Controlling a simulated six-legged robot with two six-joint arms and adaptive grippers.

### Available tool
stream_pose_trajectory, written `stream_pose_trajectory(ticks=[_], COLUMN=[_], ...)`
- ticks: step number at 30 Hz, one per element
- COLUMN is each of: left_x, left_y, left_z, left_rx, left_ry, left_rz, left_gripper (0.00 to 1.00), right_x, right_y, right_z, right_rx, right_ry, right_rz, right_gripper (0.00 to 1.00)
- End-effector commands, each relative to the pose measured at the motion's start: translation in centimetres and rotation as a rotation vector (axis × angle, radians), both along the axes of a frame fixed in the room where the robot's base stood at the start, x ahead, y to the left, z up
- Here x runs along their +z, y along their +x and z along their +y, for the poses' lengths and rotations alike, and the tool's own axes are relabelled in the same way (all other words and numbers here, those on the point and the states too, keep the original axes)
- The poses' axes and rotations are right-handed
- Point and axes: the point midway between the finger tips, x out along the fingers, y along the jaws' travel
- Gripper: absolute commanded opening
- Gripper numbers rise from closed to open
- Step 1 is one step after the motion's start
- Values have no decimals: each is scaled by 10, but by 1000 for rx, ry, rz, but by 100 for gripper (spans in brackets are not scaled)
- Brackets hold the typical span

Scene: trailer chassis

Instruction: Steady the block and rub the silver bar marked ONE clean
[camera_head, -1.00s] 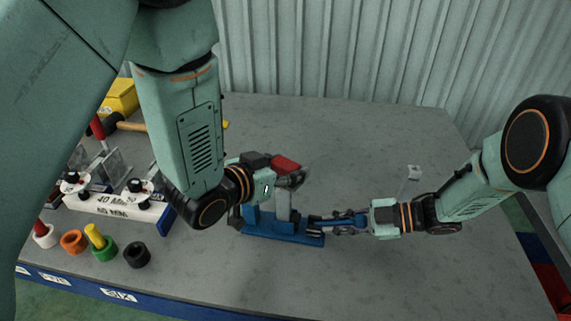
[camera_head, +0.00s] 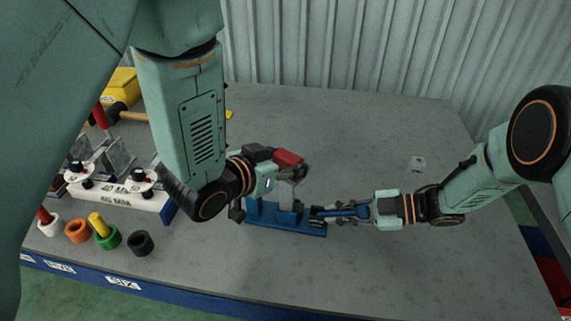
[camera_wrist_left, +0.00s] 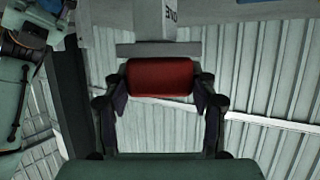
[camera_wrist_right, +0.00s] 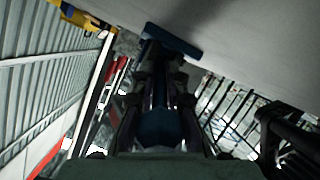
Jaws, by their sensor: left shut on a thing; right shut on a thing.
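A blue block (camera_head: 290,226) lies on the grey table, with a silver bar (camera_head: 284,196) standing up from it. My left gripper (camera_head: 297,172) is above the block, shut on a red-backed pad (camera_head: 288,158). In the left wrist view the red pad (camera_wrist_left: 160,78) sits between both fingers, and the silver bar (camera_wrist_left: 150,20) is just beyond it, with partly cut-off lettering. I cannot tell whether the pad touches the bar. My right gripper (camera_head: 320,214) is shut on the block's right end. The block also shows in the right wrist view (camera_wrist_right: 172,40), beyond the dark fingers.
A white gauge block (camera_head: 118,194) and coloured rings, including a black one (camera_head: 140,243), stand at the left. A yellow box (camera_head: 122,86) and a hammer are behind them. The table's right side is clear.

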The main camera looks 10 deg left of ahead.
Motion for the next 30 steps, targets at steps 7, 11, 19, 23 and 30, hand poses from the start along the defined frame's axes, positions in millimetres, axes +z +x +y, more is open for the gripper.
stream_pose_trajectory(ticks=[7, 11, 19, 23, 30], left_x=[3, 3, 11, 23, 43], left_y=[15, 16, 17, 17, 17], left_z=[0, 0, -1, -1, -1], left_rx=[0, 0, 0, 0, -2], left_ry=[-3, -2, -3, -3, -2], left_rz=[-6, -7, -10, -12, -12], left_gripper=[21, 21, 21, 21, 21], right_x=[1, 1, 1, 1, 1], right_y=[1, 1, 1, 1, 1], right_z=[0, 0, 0, 0, 0], right_rx=[-2, -1, -1, -2, -1], right_ry=[1, 1, 1, 0, 1], right_rz=[-2, -2, -2, -1, -2], right_gripper=[0, 0, 0, 0, 0])
